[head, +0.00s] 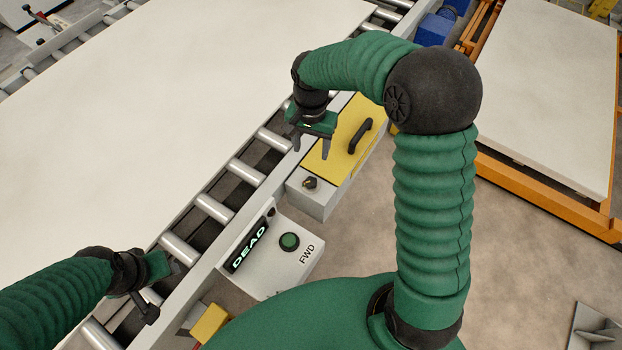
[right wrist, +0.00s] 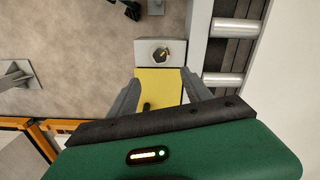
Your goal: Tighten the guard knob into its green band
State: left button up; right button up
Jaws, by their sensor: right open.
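The guard knob (head: 310,183) is a small dark knob on the grey end of a box beside the conveyor. It also shows in the right wrist view (right wrist: 161,54), with a yellowish mark on its dark top. I cannot make out a green band around it. The yellow guard (head: 337,150) with a black handle (head: 360,136) covers the rest of the box. My right gripper (head: 311,148) is open and empty above the yellow guard, apart from the knob, which lies beyond its fingertips (right wrist: 161,80). My left gripper (head: 160,285) is over the rollers at lower left; its jaw state is unclear.
A control box with a green button (head: 289,242), marked FWD, and a lit DEAD display (head: 249,248) stands in front of the knob. A large pale sheet (head: 150,110) lies on the roller conveyor. An orange-framed table (head: 550,90) is at right. Bare floor lies between.

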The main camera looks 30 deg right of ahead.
aim_at(311, 181)
notch_tip(311, 181, down, 16)
dwell(0.3)
grip_shut()
jog(key=shift+m, duration=1.1)
grip_release()
notch_tip(311, 181, up, 17)
jog(key=shift+a+f, duration=0.1)
